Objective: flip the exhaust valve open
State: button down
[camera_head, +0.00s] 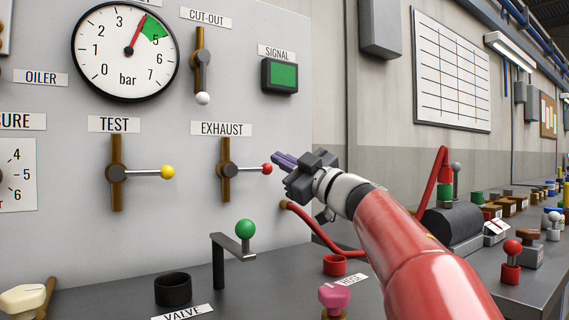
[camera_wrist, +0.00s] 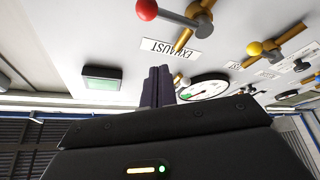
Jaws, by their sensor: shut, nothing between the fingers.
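The exhaust valve (camera_head: 228,170) is on the grey panel under the EXHAUST label (camera_head: 221,129). Its lever points right, across the vertical brass pipe, and ends in a red knob (camera_head: 267,169). My gripper (camera_head: 278,158) is shut and empty, its fingertips just right of and slightly above the red knob in the head view. I cannot tell whether they touch it. In the wrist view the shut fingers (camera_wrist: 158,85) point towards the panel, with the red knob (camera_wrist: 146,9) and the exhaust valve (camera_wrist: 199,19) at the top, visibly apart from the fingers.
The test valve (camera_head: 117,172) with a yellow knob is to the left. The cut-out valve (camera_head: 201,60) and gauge (camera_head: 125,50) are above. A green-knobbed crank (camera_head: 245,230) stands below. A red hose (camera_head: 315,226) runs under my arm. Several small valves stand on the right bench.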

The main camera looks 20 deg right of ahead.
aim_at(262, 168)
jog(key=p+x, duration=0.2)
jog(key=x, duration=0.6)
jog(key=f, duration=0.1)
jog(key=d+f+b, duration=0.1)
jog(key=d+f, duration=0.1)
jog(key=shift+w+d+f+b, duration=0.15)
jog(key=shift+w+f+b, duration=0.1)
jog(key=shift+w+b, duration=0.05)
notch_tip(262, 168, down, 2)
jog(key=m+t, duration=0.1)
jog(key=m, duration=0.1)
jog(key=m+h, duration=0.1)
jog(key=shift+m+t+h+b, duration=0.3)
jog(key=shift+m+t+b, duration=0.1)
jog(key=shift+f+m, duration=0.4)
jog(key=shift+f, duration=0.25)
